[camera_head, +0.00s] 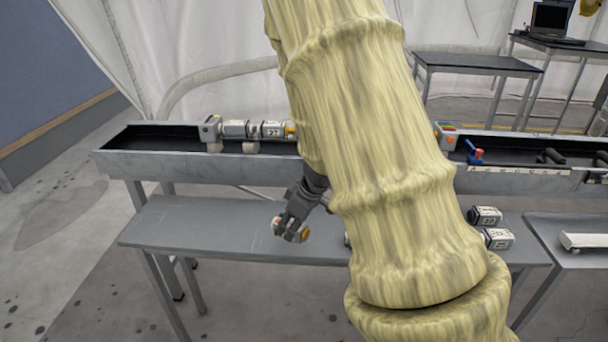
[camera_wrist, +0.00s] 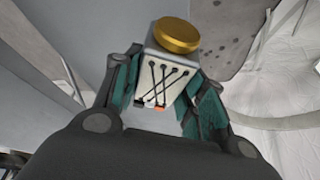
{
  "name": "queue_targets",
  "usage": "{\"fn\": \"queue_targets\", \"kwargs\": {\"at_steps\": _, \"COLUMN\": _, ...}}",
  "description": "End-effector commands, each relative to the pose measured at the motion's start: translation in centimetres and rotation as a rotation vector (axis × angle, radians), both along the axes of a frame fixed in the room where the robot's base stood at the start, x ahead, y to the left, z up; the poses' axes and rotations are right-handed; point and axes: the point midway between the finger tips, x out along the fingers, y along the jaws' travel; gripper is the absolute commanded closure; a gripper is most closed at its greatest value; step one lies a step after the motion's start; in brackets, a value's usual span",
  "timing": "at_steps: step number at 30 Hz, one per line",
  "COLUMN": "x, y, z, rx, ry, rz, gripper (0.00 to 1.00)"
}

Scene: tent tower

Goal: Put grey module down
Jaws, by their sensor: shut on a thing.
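The grey module is a small block with a round gold cap and dark crossed lines on a pale face, seen in the wrist view (camera_wrist: 172,62). My gripper (camera_wrist: 158,92) is shut on it, with teal finger pads on both sides. In the head view my gripper (camera_head: 288,228) holds the module (camera_head: 304,235) over the grey bench (camera_head: 190,232). Whether the module touches the bench top cannot be told. My yellowish sleeved arm hides the middle of the bench.
A long trough (camera_head: 120,160) behind the bench holds a row of white modules (camera_head: 236,129). More modules (camera_head: 497,238) sit on the bench's right end. A side table (camera_head: 590,265) stands at right. The bench's left part is clear.

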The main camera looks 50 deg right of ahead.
Motion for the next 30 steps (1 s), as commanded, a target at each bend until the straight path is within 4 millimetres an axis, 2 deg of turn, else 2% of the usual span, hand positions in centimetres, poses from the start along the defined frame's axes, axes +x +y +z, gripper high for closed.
{"fn": "queue_targets", "kwargs": {"at_steps": 5, "x": 2.6, "y": 0.4, "z": -0.1, "rx": -0.001, "ry": -0.002, "rz": -0.001, "gripper": 0.97}}
{"fn": "queue_targets", "kwargs": {"at_steps": 21, "x": 12.8, "y": 3.5, "z": -1.1, "rx": -0.002, "ry": -0.002, "rz": 0.001, "gripper": 0.97}}
{"fn": "queue_targets", "kwargs": {"at_steps": 25, "x": 14.3, "y": 3.9, "z": -1.3, "rx": -0.002, "ry": -0.002, "rz": 0.000, "gripper": 0.97}}
{"fn": "queue_targets", "kwargs": {"at_steps": 30, "x": 14.9, "y": 4.1, "z": -1.5, "rx": -0.001, "ry": -0.001, "rz": 0.000, "gripper": 0.97}}
